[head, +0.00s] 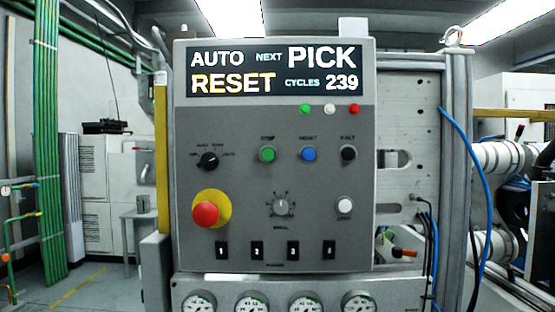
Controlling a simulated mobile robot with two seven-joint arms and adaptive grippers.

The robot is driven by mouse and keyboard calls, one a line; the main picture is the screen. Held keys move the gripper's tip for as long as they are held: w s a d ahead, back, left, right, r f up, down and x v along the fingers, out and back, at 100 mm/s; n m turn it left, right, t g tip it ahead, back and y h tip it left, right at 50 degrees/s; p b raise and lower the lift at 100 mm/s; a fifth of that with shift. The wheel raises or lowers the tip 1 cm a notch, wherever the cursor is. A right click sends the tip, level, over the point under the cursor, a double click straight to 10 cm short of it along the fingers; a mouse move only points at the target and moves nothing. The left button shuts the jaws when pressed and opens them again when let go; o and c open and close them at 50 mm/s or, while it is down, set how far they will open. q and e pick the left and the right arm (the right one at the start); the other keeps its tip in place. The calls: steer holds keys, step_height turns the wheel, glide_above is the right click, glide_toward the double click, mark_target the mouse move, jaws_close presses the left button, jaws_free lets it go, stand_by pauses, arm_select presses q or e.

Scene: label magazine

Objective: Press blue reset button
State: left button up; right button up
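The blue reset button (308,154) sits on the grey control panel (240,180), in the middle row, under a small label that looks like "RESET". A green button (268,154) is to its left and a black button (348,154) to its right. The display (274,71) at the panel's top reads "AUTO", "NEXT PICK", "RESET" and "CYCLES 239". Nothing covers the blue button. Neither of my grippers shows in the head view.
A red emergency stop knob (205,214) on a yellow ring projects at the panel's lower left. A rotary selector (208,160), a dial (281,207) and a white button (344,205) are also on the panel. Several gauges (250,303) are below. Blue cable (478,165) hangs at right.

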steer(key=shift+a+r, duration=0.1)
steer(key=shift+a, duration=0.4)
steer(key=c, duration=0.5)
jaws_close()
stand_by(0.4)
